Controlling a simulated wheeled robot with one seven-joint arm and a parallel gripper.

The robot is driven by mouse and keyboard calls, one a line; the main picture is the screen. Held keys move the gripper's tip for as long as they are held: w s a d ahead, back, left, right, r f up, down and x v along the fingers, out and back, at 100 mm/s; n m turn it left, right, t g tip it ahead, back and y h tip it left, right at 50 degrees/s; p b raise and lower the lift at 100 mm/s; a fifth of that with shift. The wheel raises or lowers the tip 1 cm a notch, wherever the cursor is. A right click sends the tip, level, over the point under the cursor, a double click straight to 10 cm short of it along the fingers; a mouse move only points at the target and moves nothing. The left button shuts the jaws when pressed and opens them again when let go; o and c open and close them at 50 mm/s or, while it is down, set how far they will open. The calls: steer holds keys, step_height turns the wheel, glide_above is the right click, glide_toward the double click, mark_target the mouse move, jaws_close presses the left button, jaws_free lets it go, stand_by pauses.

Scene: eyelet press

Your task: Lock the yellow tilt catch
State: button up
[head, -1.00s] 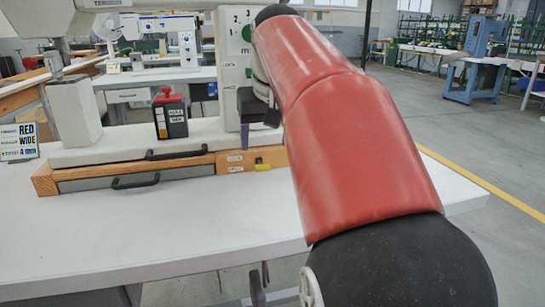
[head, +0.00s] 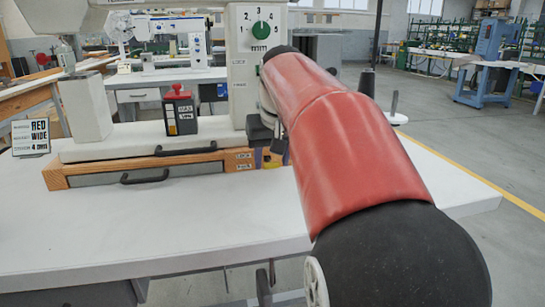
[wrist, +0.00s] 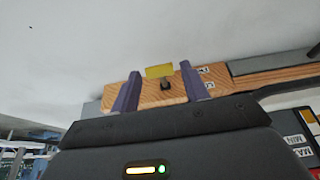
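The yellow tilt catch (wrist: 159,71) sits on the wooden end of the drawer front (wrist: 150,97), above a small dark peg in the wrist view. My gripper (wrist: 161,80) is open, with one purple finger on each side of the catch. The fingers look apart from it; how far in front of it they are I cannot tell. In the head view my gripper (head: 268,155) is in front of the wooden end and mostly hides the catch. White lock labels (head: 244,160) show to its left.
A drawer with a black handle (head: 145,177) lies under the press base. A red-topped black box (head: 180,112) stands on the base. The white tabletop (head: 190,215) in front is clear.

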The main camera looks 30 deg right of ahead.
steer(key=c, duration=0.4)
steer(key=shift+o, duration=0.2)
steer(key=r+p, duration=0.1)
steer(key=p, duration=0.2)
steer(key=shift+w+g, duration=0.15)
steer(key=shift+g, duration=0.15)
steer(key=shift+w+d+r+g+y+p, duration=0.1)
steer(key=shift+w+r+g+y+p, duration=0.3)
steer(key=shift+p, duration=0.85)
steer(key=shift+f+g, duration=0.2)
steer(key=shift+g, duration=0.4)
steer(key=o, duration=1)
steer(key=shift+s, duration=0.1)
step_height(320, 180, up, 8)
steer(key=s, duration=0.1)
steer(key=shift+f, duration=0.15)
